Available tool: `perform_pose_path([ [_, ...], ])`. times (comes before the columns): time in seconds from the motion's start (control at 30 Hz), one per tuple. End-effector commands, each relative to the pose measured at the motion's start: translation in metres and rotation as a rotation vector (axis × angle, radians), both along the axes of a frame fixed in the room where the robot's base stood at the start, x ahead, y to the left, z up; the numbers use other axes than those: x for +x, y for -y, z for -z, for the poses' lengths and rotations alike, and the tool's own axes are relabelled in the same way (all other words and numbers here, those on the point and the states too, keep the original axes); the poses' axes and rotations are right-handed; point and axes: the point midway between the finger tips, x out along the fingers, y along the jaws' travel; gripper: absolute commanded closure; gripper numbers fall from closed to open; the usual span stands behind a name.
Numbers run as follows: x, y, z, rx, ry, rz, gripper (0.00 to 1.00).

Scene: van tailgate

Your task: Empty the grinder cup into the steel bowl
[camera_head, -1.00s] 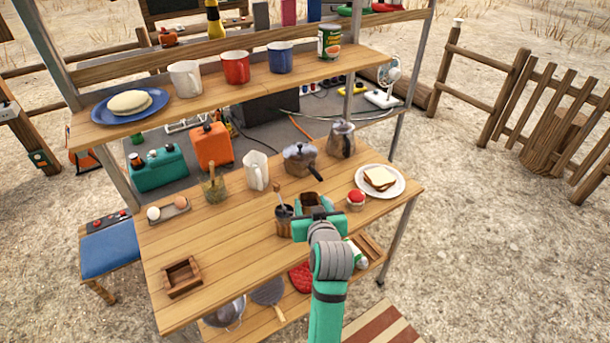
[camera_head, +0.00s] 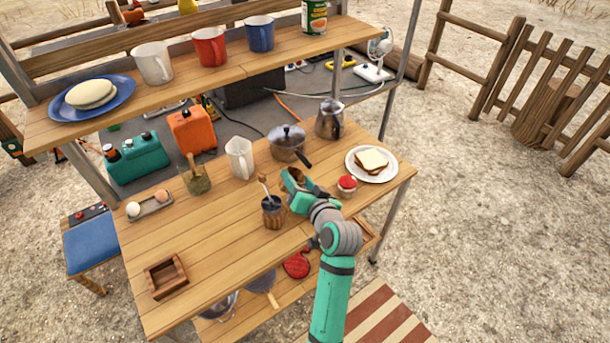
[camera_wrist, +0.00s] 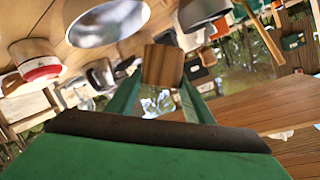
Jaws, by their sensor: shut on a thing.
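My gripper (camera_head: 294,183) is above the table, to the right of the utensil pot. It is shut on a small brown cup (camera_head: 298,174), which I take to be the grinder cup. In the wrist view the cup (camera_wrist: 162,65) shows wood-grained sides between the fingers; its inside is not visible there. The arm hides part of it in the head view, and its contents cannot be made out. A steel bowl (camera_head: 218,304) is on the lower shelf, mostly hidden by the tabletop.
Near my gripper stand a utensil pot (camera_head: 273,214), a lidded pan (camera_head: 288,142), a red-topped jar (camera_head: 347,186) and a sandwich plate (camera_head: 388,164). A white jug (camera_head: 240,158) and wooden box (camera_head: 166,276) stand left. The front-middle tabletop is clear. A mug shelf (camera_head: 190,75) overhangs the back.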

Motion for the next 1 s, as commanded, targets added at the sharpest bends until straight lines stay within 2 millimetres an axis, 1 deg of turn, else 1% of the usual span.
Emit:
perform_pose_path([
  [0.03,0.0,0.003,0.005,0.064,-0.01,0.005,0.76],
  [0.2,0.001,0.017,0.013,0.301,-0.038,0.019,0.76],
  [0.33,0.001,0.024,0.019,0.483,-0.056,0.025,0.76],
  [0.5,0.002,0.028,0.027,0.716,-0.082,0.024,0.76],
  [0.8,0.003,0.035,0.035,1.099,-0.125,0.021,0.76],
  [1.0,0.003,0.037,0.034,1.263,-0.143,0.018,0.76],
])
